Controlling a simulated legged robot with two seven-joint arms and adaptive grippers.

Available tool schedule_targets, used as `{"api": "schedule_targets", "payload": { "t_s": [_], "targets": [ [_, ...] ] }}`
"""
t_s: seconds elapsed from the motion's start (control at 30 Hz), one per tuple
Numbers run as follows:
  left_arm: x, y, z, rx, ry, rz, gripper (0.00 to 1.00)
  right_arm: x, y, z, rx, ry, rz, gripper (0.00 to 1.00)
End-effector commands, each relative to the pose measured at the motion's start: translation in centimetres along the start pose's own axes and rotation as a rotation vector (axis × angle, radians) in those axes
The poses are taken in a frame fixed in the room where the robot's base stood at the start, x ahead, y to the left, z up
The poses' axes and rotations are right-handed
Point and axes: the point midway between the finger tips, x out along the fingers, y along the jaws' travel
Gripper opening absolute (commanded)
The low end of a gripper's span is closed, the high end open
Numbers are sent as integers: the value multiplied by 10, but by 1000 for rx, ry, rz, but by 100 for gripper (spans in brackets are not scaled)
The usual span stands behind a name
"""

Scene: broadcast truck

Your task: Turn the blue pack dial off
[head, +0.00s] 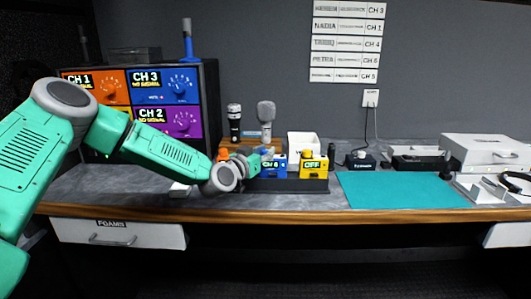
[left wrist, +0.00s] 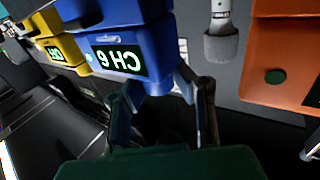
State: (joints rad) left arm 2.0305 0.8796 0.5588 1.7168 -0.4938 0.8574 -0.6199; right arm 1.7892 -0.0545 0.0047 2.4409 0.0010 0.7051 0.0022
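The blue pack (head: 273,168) stands in a dark rack on the counter, its display reading CH 6. In the left wrist view the blue pack (left wrist: 125,50) appears upside down with the same reading. My left gripper (head: 255,156) is at its upper left in the head view. In the left wrist view the gripper's fingers (left wrist: 160,85) are apart, on either side of the blue pack's top end. My right gripper is not in view.
The yellow pack (head: 314,168), reading OFF, stands right of the blue one. An orange pack (head: 223,155) is partly hidden by my left arm. Microphones (head: 266,115) stand behind. A teal mat (head: 400,190) lies clear to the right. A monitor panel (head: 165,85) stands at the left.

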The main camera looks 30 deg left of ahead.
Motion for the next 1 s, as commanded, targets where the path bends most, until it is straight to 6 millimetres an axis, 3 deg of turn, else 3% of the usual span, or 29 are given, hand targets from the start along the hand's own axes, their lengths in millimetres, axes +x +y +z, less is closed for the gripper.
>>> {"api": "schedule_targets", "payload": {
  "t_s": [0.67, 1.0],
  "targets": [
    [0, 0, 0, 2, -1, -41, 0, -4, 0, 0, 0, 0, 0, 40],
    [0, 3, -2, 4, -2, -158, 0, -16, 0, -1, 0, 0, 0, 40]
  ]
}}
